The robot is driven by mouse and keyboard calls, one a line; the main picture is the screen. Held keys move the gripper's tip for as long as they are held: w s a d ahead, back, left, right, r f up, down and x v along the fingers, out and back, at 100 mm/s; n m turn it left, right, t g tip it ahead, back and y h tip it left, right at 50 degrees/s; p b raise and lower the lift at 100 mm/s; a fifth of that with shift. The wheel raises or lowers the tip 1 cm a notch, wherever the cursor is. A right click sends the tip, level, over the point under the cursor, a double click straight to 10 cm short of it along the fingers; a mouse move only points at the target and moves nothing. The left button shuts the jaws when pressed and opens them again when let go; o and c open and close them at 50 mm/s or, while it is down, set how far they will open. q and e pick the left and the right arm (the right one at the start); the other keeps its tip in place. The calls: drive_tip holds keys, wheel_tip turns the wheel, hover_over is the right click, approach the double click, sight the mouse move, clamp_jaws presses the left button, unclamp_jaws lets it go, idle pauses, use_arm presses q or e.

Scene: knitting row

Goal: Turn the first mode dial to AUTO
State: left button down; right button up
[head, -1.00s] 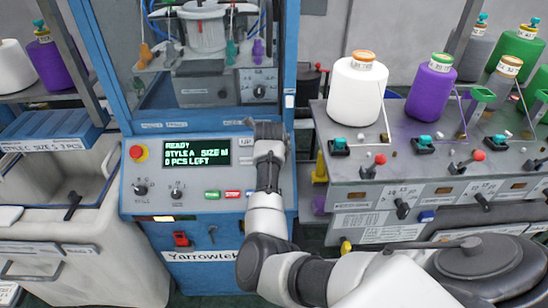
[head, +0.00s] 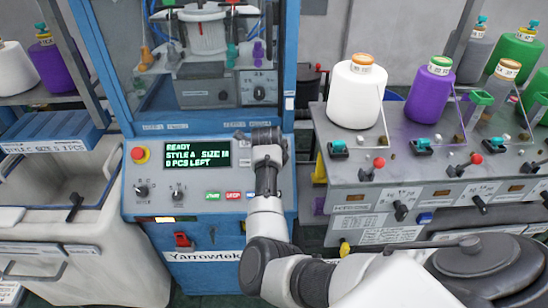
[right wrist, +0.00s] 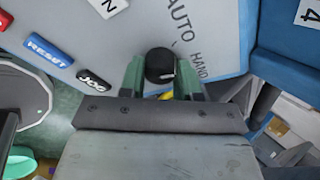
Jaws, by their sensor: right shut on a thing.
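The first mode dial (right wrist: 160,65) is a round black knob with a small pale mark, on a light panel beside the printed words AUTO and HAND. The mark lies towards the HAND side, but its exact setting is hard to read. My right gripper (right wrist: 160,78) is shut on the knob, one green finger on each side. In the head view my right arm reaches the right part of the blue Yarrowtek machine's control panel (head: 205,207) and hides this dial. My left gripper is not in view.
The panel's display (head: 197,154) reads READY, STYLE A, SIZE M, 0 PCS LEFT. A red stop button (head: 139,154), two black knobs and coloured buttons, including RESET (right wrist: 47,50) and JOG (right wrist: 92,80), are nearby. A yarn bench (head: 345,170) stands right.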

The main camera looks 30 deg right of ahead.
drive_tip(key=n, duration=0.4)
drive_tip(key=shift+h+p, duration=0.3)
drive_tip(key=shift+n+t, duration=0.3)
drive_tip(key=shift+n, duration=1.3)
drive_tip(key=o, duration=0.9)
drive_tip(key=shift+o, duration=0.2)
